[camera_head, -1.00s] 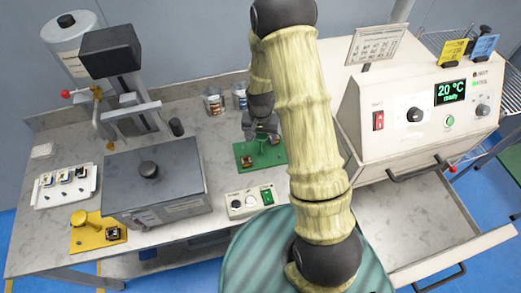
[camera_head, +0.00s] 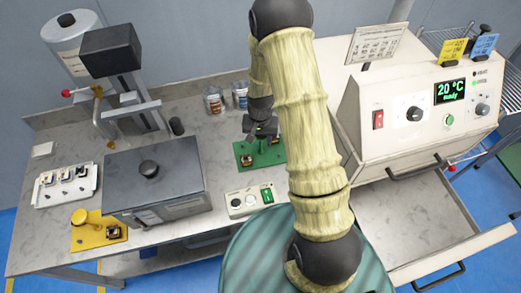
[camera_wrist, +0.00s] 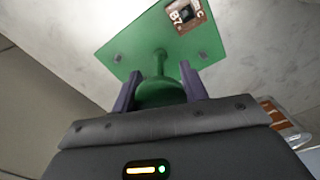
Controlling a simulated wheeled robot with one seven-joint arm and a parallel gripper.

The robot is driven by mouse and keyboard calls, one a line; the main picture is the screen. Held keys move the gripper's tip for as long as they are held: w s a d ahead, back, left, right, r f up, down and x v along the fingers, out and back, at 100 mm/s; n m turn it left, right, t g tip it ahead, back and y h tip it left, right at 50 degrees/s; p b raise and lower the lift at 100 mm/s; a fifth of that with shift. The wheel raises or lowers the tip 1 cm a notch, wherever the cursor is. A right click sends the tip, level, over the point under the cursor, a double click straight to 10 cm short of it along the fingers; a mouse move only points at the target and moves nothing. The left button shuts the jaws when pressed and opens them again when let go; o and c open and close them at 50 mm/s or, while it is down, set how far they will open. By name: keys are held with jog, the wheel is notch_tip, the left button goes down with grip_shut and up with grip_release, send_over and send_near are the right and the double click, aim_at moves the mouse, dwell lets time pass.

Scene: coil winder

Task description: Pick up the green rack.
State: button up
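The green rack (camera_head: 270,157) lies on the grey bench in the middle of the head view, a flat plate with a small chip-like part at its left end. In the wrist view the green plate (camera_wrist: 130,40) carries a thin stem and a rounded green knob (camera_wrist: 160,92). My gripper (camera_wrist: 160,75) comes from above, its two purple fingers on either side of the knob. The knob fills the space between them; whether they press on it is unclear. In the head view my gripper (camera_head: 262,135) hides the knob.
Two cans (camera_head: 213,101) stand behind the rack. A button box (camera_head: 249,200) lies in front of it. A dark lidded box (camera_head: 155,185) is at left, with a white tray (camera_head: 66,190) and a yellow fixture (camera_head: 98,232) beyond. The oven (camera_head: 420,110) stands at right.

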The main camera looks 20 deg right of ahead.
grip_shut()
notch_tip(320, 180, up, 10)
jog(key=shift+r+b, duration=0.1)
jog(key=shift+b, duration=0.4)
jog(key=shift+w+r+p, duration=0.1)
jog(key=shift+p, duration=0.25)
